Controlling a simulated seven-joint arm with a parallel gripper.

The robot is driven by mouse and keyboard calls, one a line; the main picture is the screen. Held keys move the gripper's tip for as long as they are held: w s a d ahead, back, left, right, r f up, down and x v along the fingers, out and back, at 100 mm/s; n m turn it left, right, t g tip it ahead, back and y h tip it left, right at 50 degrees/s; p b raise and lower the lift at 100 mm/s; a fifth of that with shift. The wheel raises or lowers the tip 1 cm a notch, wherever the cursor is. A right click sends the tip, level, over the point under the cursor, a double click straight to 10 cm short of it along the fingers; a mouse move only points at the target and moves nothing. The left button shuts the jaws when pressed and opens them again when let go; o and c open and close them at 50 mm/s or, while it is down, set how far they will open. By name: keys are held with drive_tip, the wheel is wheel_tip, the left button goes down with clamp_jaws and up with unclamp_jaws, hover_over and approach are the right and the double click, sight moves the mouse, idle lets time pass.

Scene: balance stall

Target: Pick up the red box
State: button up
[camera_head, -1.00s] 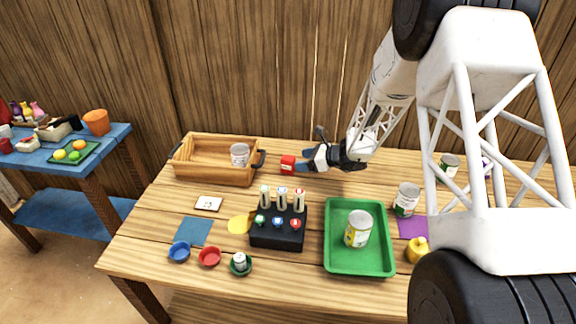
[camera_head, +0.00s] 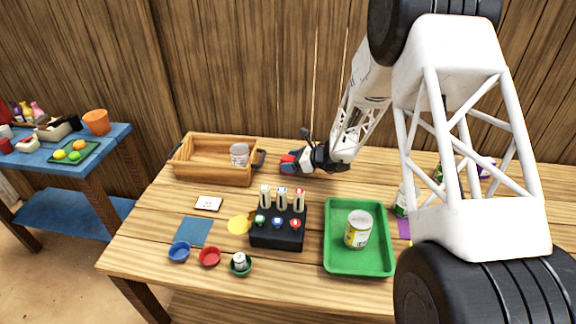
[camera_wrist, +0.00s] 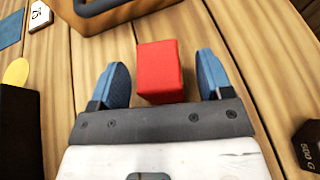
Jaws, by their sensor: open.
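The red box (camera_wrist: 160,70) stands on the wooden table between the two blue fingertips of my gripper (camera_wrist: 160,82) in the wrist view. The fingers are open, with a gap on each side of the box. In the head view the box (camera_head: 288,160) shows only in part, as my gripper (camera_head: 292,161) covers much of it. It is right of the wooden crate, towards the back of the table.
The wooden crate (camera_head: 190,174) with a can (camera_head: 239,155) stands close on the left. In front are a black block with several pegs (camera_head: 277,236) and a green tray (camera_head: 338,262) holding a can (camera_head: 358,230). A dark weight (camera_wrist: 308,145) shows at the wrist view's right edge.

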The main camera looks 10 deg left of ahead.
sight(288, 158)
drive_tip(key=shift+w+a+f, duration=0.1)
drive_tip(key=shift+a+f, duration=0.1)
drive_tip(key=shift+a, duration=0.35)
drive_tip(key=c, duration=1)
drive_tip(key=shift+r, duration=0.15)
drive_tip(key=shift+r, duration=4.9)
